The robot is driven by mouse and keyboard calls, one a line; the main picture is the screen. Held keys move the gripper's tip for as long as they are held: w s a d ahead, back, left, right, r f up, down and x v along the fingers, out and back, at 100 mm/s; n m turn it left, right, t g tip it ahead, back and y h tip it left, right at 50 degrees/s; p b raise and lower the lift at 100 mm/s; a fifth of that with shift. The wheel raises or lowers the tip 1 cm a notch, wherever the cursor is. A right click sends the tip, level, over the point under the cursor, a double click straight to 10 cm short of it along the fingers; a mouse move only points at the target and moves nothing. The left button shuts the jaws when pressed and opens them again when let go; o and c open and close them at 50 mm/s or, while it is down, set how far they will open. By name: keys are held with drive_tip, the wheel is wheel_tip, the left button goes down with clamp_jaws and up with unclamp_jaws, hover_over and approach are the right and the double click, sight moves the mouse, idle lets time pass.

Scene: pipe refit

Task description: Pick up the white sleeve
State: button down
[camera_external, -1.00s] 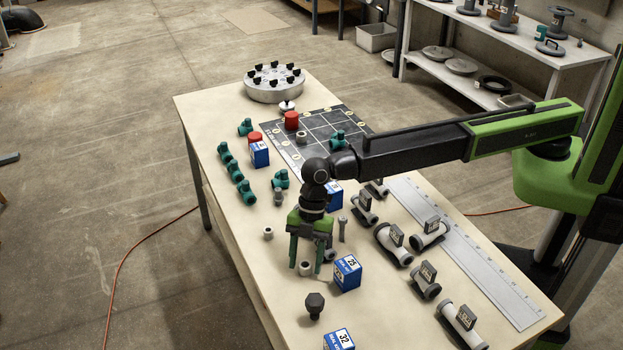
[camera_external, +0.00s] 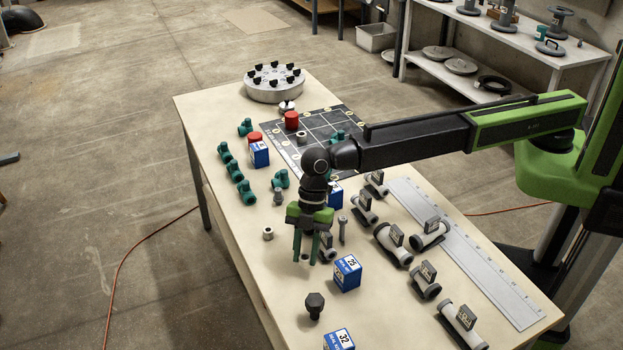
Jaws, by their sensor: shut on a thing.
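My gripper (camera_external: 305,258) hangs over the near-middle part of the table with its green fingers pointing down. It is shut on a small white sleeve (camera_external: 305,256), which is mostly hidden between the fingers. The fingertips and sleeve appear slightly above the tabletop. A second white sleeve (camera_external: 268,233) stands on the table to the left of my gripper. A similar pale sleeve (camera_external: 301,138) stands on the dark grid mat farther back.
Blue box 25 (camera_external: 347,273) stands close to the right, with a black-headed plug (camera_external: 314,305) in front. Grey valves (camera_external: 393,244) and a long ruler (camera_external: 465,250) lie to the right. Teal fittings (camera_external: 238,179) line the left. A flange (camera_external: 274,84) sits at the back.

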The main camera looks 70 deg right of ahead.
drive_tip(key=w+d+r+p, duration=0.2)
drive_tip(key=d+r+p, duration=0.4)
drive_tip(key=d, duration=0.5)
drive_tip(key=shift+v, duration=1)
drive_tip(key=shift+w+a, duration=0.1)
